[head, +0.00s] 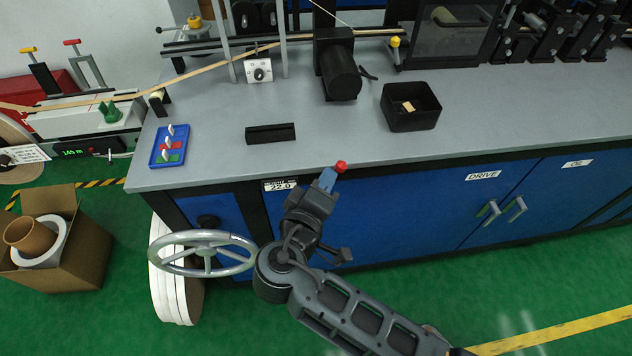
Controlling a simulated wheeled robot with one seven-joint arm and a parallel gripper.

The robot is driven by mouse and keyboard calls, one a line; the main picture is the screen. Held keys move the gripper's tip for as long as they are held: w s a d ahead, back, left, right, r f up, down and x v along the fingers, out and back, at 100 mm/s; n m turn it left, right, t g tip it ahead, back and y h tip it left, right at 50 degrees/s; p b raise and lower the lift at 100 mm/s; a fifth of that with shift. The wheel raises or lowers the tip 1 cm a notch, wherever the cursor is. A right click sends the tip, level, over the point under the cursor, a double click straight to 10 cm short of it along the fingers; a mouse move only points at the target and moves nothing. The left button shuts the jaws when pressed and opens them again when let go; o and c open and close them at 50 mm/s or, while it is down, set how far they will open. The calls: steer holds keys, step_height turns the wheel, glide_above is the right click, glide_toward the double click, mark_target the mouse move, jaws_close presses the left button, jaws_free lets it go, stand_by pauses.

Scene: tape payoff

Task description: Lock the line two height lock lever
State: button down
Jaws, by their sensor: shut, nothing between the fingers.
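A lever with a red ball knob (341,166) shows at the front edge of the grey bench, just right of a small height readout (281,185) that reads 22.0. It appears to be the height lock lever. My gripper (322,188) is at the lever, just below and left of the knob, shut and empty. The blue piece below the knob and the lever's lower part are partly covered by my gripper and wrist. I cannot tell whether the fingers touch the lever, or whether it is locked.
A grey handwheel (203,252) stands left of my arm, in front of white discs (172,285). The blue cabinet front (410,215) lies behind my arm. A black tray (411,120), a black block (270,133) and a blue board (157,155) rest on the bench. A cardboard box (90,260) stands at left.

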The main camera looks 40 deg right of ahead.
steer(key=s+d+f+m+t+y+b, duration=0.1)
steer(key=s+d+f+m+y+b, duration=0.2)
steer(key=d+m+y, duration=0.2)
steer(key=shift+d+f+m+t+y+b, duration=0.35)
steer(key=shift+m+y, duration=0.45)
steer(key=shift+m, duration=0.4)
steer(key=shift+s+f, duration=0.15)
steer(key=shift+f, duration=0.1)
steer(key=v, duration=0.8)
steer(key=shift+b, duration=0.35)
steer(key=shift+a, duration=0.1)
steer(key=shift+f, duration=0.1)
